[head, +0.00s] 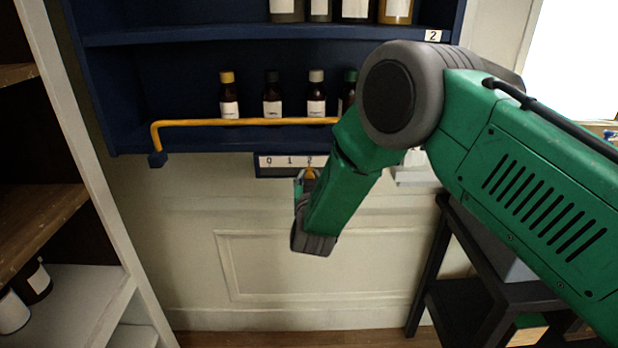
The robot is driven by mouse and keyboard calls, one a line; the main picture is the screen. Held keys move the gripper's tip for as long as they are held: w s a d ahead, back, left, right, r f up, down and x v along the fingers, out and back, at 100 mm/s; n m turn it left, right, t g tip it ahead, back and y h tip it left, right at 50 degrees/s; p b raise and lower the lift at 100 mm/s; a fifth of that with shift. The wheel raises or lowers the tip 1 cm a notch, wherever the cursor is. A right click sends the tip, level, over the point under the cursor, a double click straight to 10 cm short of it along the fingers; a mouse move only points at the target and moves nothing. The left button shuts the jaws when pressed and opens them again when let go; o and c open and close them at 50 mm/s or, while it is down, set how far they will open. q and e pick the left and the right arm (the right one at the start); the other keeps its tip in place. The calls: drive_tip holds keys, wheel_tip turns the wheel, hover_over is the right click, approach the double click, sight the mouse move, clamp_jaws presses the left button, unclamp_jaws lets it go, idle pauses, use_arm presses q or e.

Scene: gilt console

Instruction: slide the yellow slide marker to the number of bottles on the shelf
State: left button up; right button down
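A dark blue shelf (200,80) hangs on the wall. Several brown bottles with white labels stand on its lower board, among them a yellow-capped bottle (229,97), a dark-capped one (272,95) and a white-capped one (316,95). A green-capped bottle (349,90) is partly behind my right arm. Below is a number scale (280,161) showing 0, 1 and 2; its right part is hidden. The yellow slide marker (310,173) shows just under the 2. My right gripper (302,180) is at the marker, its fingers mostly hidden. My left gripper is out of view.
A yellow rail (240,122) runs along the shelf's front. A white cabinet (80,290) is at left and a black stand (455,270) at lower right.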

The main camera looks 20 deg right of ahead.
drive_tip(key=s+d, duration=0.2)
drive_tip(key=d, duration=0.8)
drive_tip(key=shift+s, duration=0.4)
drive_tip(key=shift+a, duration=0.1)
drive_tip(key=c, duration=1.3)
unclamp_jaws()
drive_tip(key=shift+a, duration=0.15)
drive_tip(key=shift+c, duration=0.2)
drive_tip(key=v, duration=1.2)
